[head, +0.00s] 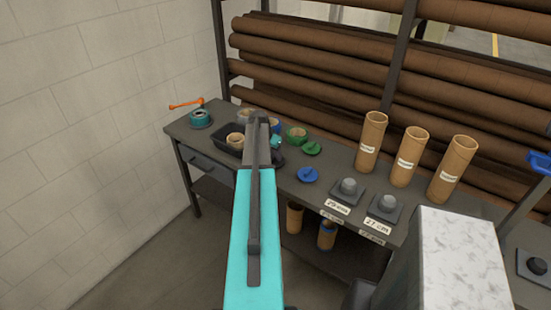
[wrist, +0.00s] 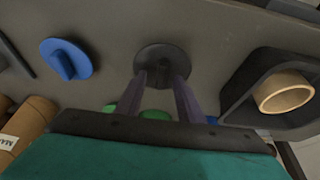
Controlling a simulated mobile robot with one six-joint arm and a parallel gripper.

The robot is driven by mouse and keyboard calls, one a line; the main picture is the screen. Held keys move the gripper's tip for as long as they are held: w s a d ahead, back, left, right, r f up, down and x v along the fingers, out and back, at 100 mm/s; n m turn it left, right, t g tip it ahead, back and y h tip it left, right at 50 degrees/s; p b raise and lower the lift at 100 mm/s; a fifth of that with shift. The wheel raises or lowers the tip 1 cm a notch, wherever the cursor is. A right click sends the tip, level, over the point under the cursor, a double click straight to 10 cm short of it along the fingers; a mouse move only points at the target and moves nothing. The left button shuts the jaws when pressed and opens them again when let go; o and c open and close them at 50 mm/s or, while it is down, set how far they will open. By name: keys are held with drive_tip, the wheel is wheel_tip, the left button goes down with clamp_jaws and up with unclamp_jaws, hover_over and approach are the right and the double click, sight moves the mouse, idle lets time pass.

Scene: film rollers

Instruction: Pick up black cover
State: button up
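The black cover (wrist: 162,54) is a round dark disc with a raised grip, lying on the grey bench in the wrist view. My gripper (wrist: 161,80) is over it, with its two fingers apart on either side of the raised grip. A gap shows between the fingers, and I cannot see contact with the grip.
A blue cover (wrist: 66,60) lies left of the black one; it also shows in the head view (head: 307,174). A black tray (wrist: 238,100) holding a cardboard roll (wrist: 285,90) is close on the right. A green cover (head: 312,148) and cardboard tubes (head: 370,142) stand on the bench.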

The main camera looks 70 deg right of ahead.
drive_tip(key=shift+d+f, duration=0.15)
drive_tip(key=shift+f, duration=0.3)
clamp_jaws()
